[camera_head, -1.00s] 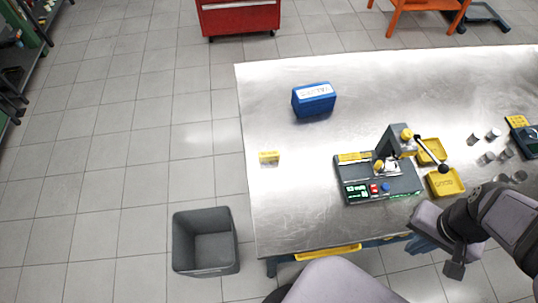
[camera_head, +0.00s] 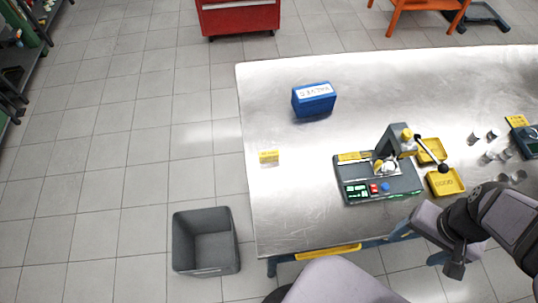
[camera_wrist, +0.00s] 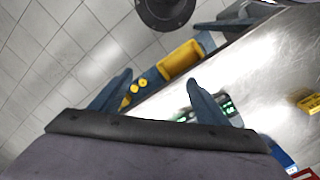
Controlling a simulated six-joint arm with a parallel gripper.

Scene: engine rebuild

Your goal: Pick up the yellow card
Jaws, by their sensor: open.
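The yellow card (camera_head: 269,157) is a small yellow piece with dark marks. It sits on the metal table (camera_head: 290,210) near its left edge, in front of the blue box.
A blue box (camera_head: 314,101) stands behind the card. A grey device with a lever press (camera_head: 398,188) and yellow trays (camera_head: 446,182) stand to the right. A grey bin (camera_head: 206,243) is on the floor at left. The table around the card is clear.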

